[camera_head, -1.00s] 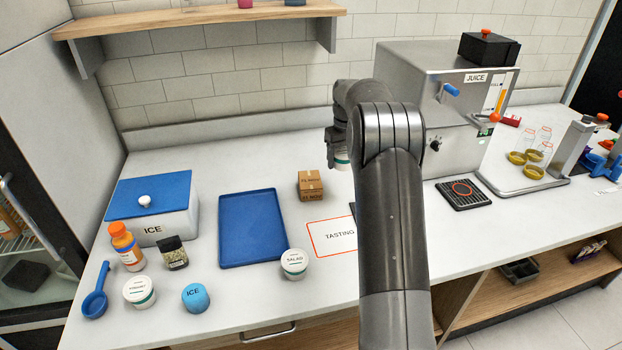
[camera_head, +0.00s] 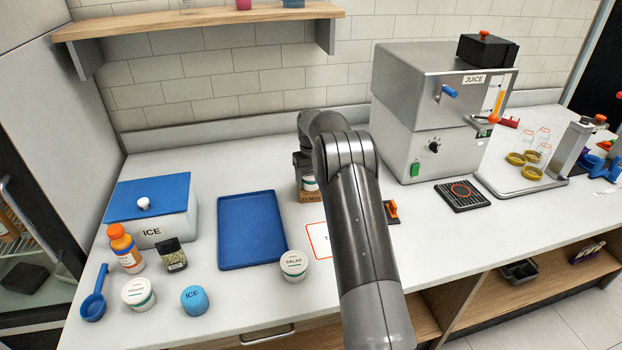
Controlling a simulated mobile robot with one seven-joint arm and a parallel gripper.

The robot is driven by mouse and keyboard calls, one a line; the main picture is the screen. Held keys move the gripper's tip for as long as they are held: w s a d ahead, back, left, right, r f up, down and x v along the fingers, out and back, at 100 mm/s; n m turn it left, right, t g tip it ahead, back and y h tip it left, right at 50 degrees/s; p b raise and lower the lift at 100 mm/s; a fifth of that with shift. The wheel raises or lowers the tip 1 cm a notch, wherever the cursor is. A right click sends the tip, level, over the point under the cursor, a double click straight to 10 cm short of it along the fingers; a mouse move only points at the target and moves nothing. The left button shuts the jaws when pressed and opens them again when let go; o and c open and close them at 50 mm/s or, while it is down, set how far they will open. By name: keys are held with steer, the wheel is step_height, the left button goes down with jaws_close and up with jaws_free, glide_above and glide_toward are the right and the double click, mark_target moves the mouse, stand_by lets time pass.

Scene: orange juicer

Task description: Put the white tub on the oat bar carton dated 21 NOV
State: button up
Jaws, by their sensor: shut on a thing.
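My gripper (camera_head: 304,168) is shut on a white tub (camera_head: 309,184) with a green band; the arm and gripper hide much of it. The tub is upright over the small brown carton (camera_head: 311,197) behind the tasting mat. I cannot tell whether the tub touches the carton's top or hangs just above it. Only the carton's lower front shows, and its printing is too small to read surely.
A blue tray (camera_head: 250,230) lies left of the carton, with a salad tub (camera_head: 293,265) at its front right corner. My arm covers most of the tasting mat (camera_head: 317,240). The juicer (camera_head: 425,115) stands to the right. An ice box (camera_head: 155,210) is far left.

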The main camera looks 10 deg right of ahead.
mark_target(311, 172)
steer(key=o, duration=1.1)
steer(key=shift+c, duration=0.2)
step_height(311, 172, up, 12)
steer(key=s+a+r+t, duration=0.1)
steer(key=s+a+r, duration=0.1)
steer(key=s+r, duration=0.85)
steer(key=s+a+r+t, duration=0.25)
steer(key=s+r, duration=0.55)
steer(key=s, duration=0.5)
steer(key=s+a+f+m+t, duration=0.1)
steer(key=s+f, duration=0.2)
steer(key=s, duration=1)
steer(key=s+a+f+t, duration=0.1)
steer(key=s+f, duration=0.3)
steer(key=s, duration=0.9)
steer(key=shift+s+a+f+m, duration=0.2)
steer(key=shift+s+m, duration=0.1)
steer(key=shift+m, duration=0.1)
